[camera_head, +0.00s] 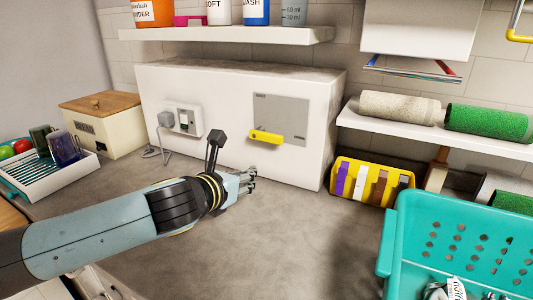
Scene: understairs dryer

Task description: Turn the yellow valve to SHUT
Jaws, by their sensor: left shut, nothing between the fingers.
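The yellow valve (265,137) is a bar-shaped handle on a grey plate (290,118) on the front of a white box. The handle lies nearly level, with its right end slightly lower. Any markings on the plate are too small to read. My left gripper (250,181) is in front of the white box, below and a little left of the valve, and apart from it. Its fingers are shut and empty. My right gripper is not in view.
A socket with a plug (186,120) and cable is left of the valve. A yellow caddy (345,178) stands right of the white box (220,90). A teal basket (465,215) fills the lower right. A shelf (225,36) with bottles is above. The middle counter is clear.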

